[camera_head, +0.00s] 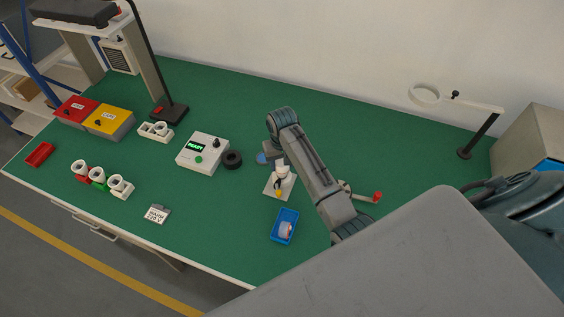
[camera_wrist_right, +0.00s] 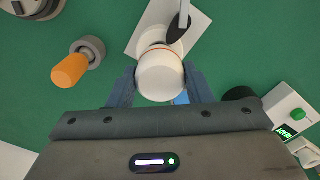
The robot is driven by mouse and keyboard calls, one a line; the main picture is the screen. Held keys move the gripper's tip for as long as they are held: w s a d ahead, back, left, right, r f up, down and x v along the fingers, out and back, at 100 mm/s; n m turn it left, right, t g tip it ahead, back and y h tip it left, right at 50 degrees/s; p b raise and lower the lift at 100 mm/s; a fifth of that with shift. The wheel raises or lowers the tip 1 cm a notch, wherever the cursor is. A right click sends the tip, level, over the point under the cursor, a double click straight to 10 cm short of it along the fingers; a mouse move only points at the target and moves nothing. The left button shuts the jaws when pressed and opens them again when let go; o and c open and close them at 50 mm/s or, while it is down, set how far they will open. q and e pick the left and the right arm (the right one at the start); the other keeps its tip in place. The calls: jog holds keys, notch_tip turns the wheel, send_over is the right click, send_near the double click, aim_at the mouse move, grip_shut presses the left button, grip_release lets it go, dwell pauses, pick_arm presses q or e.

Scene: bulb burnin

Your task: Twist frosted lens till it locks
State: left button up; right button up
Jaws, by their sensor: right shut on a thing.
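The frosted lens (camera_wrist_right: 160,78) is a white, rounded cap between the two fingers of my right gripper (camera_wrist_right: 160,88) in the right wrist view. The gripper is shut on it. An orange ring shows at the lens's far edge, against a white body. Below is a white base plate (camera_wrist_right: 142,38), which also shows in the head view (camera_head: 270,190). In the head view my right gripper (camera_head: 273,152) is at the top of the small white fixture (camera_head: 281,178), and the arm partly hides the contact. I cannot tell whether the lens is locked. My left gripper is not in view.
A blue tray (camera_head: 276,238) stands in front of the fixture. A white box reading READY (camera_head: 190,157) and a black ring (camera_head: 232,160) are to its left. An orange-handled thing (camera_wrist_right: 70,70) lies near the lens. A magnifier stand (camera_head: 480,137) is at the back right.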

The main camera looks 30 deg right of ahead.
aim_at(282, 162)
jog(key=shift+m, duration=1)
jog(key=o, duration=1)
notch_tip(282, 162, up, 8)
jog(key=b, duration=0.3)
jog(key=shift+w, duration=0.1)
jog(key=shift+r+p, duration=0.9)
jog(key=shift+p, duration=0.15)
jog(key=shift+r+p, duration=0.5)
